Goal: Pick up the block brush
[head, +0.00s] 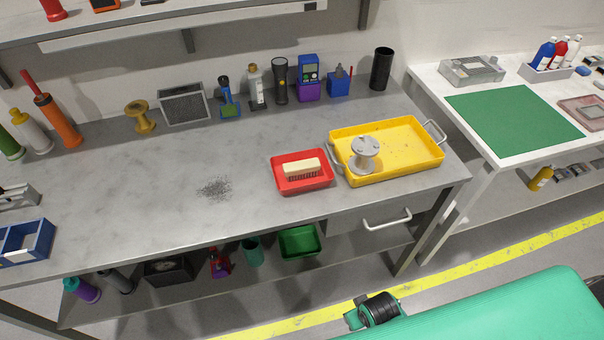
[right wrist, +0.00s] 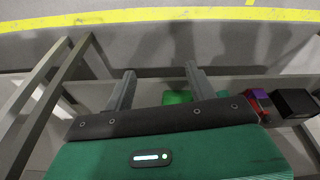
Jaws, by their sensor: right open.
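The block brush (head: 301,168) has a cream block top with dark bristles beneath. It lies in a small red tray (head: 283,186) near the front edge of the grey workbench, left of the yellow tray. My right gripper (right wrist: 159,88) shows only in the right wrist view. Its two grey fingers are wide apart with nothing between them. It is away from the brush, which is not in the wrist view. My left gripper is in neither view.
A yellow tray (head: 410,168) with a grey spool-shaped part (head: 365,155) stands right of the red tray. Dark filings (head: 214,188) lie on the bench (head: 130,200). Bottles and tools line the back. A drawer handle (head: 388,220) juts from the front. A green bin (head: 300,241) sits below.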

